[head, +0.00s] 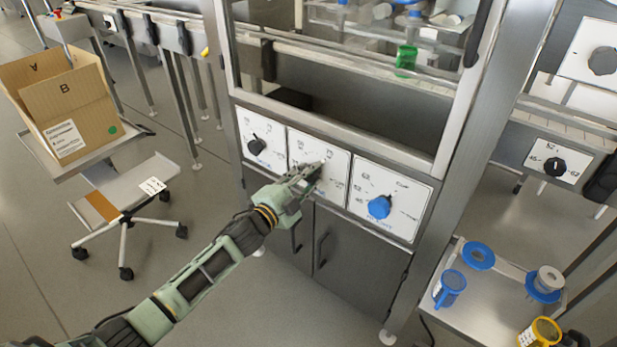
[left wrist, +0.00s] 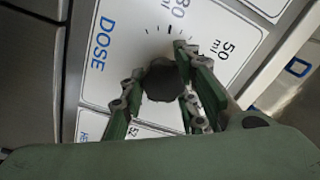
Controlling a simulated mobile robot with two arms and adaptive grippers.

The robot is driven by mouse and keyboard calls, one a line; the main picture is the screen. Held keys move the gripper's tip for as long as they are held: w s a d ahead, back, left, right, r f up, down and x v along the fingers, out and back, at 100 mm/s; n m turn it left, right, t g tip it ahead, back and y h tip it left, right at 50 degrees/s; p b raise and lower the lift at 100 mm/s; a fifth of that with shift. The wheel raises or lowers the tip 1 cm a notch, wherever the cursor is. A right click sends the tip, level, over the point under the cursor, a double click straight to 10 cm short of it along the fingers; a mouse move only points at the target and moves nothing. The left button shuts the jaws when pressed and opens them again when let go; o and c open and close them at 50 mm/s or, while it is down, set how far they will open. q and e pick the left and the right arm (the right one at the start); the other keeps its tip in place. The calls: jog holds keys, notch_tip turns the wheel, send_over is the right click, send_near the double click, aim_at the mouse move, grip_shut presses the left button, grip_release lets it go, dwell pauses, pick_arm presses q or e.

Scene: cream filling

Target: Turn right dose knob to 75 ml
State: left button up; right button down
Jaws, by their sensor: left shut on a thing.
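The machine front carries a row of white dial panels. My left gripper (head: 303,178) is at the middle panel (head: 334,188), its fingers around that panel's dark knob, which it mostly hides in the head view. In the left wrist view, the dark knob (left wrist: 166,84) sits between the two fingers of the left gripper (left wrist: 158,92), which are shut on it. The panel there (left wrist: 118,64) reads DOSE, with tick marks and a "50 ml" label. Which way the knob points is unclear. My right gripper is out of view.
A black knob (head: 257,146) is on the left panel and a blue knob (head: 380,207) on the right panel. Cabinet door handles (head: 321,250) stick out below. A cardboard box (head: 72,108) stands at left above a stool (head: 122,190). A side table (head: 478,292) holds blue and yellow parts.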

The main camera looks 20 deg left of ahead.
pick_arm(q)
jog(key=shift+s+d+f, duration=0.2)
jog(key=shift+d+f, duration=0.05)
jog(key=shift+f, duration=0.2)
jog(key=o, duration=1)
jog(key=shift+w+r, duration=0.1)
jog(key=shift+r, duration=0.1)
jog(key=shift+a, duration=0.1)
jog(key=v, duration=1.2)
